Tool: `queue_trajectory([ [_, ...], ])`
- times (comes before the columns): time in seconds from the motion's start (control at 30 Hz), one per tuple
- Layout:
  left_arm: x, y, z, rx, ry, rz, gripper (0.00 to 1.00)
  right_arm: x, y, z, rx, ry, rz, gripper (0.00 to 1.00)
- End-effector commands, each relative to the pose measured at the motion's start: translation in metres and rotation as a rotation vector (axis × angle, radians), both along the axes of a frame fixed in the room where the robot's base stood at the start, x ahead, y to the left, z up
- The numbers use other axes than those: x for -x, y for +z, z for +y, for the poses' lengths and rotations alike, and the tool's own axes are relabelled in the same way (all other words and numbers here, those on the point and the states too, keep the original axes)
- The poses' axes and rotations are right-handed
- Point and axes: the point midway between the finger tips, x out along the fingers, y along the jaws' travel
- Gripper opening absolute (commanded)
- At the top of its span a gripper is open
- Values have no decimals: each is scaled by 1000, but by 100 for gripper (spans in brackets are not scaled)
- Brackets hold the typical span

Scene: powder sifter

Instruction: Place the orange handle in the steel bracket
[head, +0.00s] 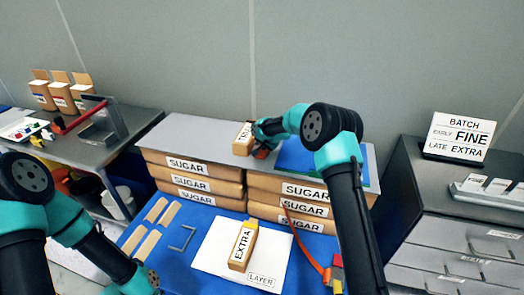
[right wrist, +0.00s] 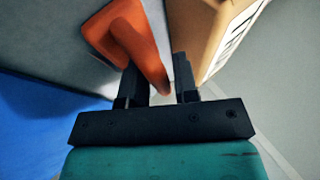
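An orange handle (right wrist: 130,40) shows in the right wrist view, its narrow end reaching to the gap between my right gripper's fingers. In the head view a small part of it (head: 262,153) shows beside the gripper on the grey shelf. My right gripper (right wrist: 160,88) is open, with a gap left between the orange piece and the right finger. A grey, bracket-like metal stand (head: 108,118) is on the left table, with a red bar against it; I cannot tell if it is the steel bracket. My left gripper (head: 150,282) is low at the left, its fingers unclear.
A carton (head: 243,138) stands close to the right gripper, and shows in the wrist view (right wrist: 212,35). Stacked SUGAR packs (head: 188,168) support the shelf. An EXTRA carton (head: 242,246) lies on a white sheet over the blue mat. A grey U-shaped piece (head: 190,232) lies nearby.

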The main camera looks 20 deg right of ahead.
Motion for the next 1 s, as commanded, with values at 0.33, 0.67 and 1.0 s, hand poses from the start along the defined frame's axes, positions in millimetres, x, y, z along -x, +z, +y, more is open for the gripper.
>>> queue_trajectory([
  [0.33, 0, 0, 0, 0, 0, 0, 46, 0, 0, 0, 0, 0, 0, 1],
  [0.67, 0, 0, 0, 0, 0, 0, 46, 0, 1, 0, 0, 0, -1, 0],
  [1.0, 0, 0, 0, 0, 0, 0, 46, -1, 25, 0, 0, 0, -4, 0],
])
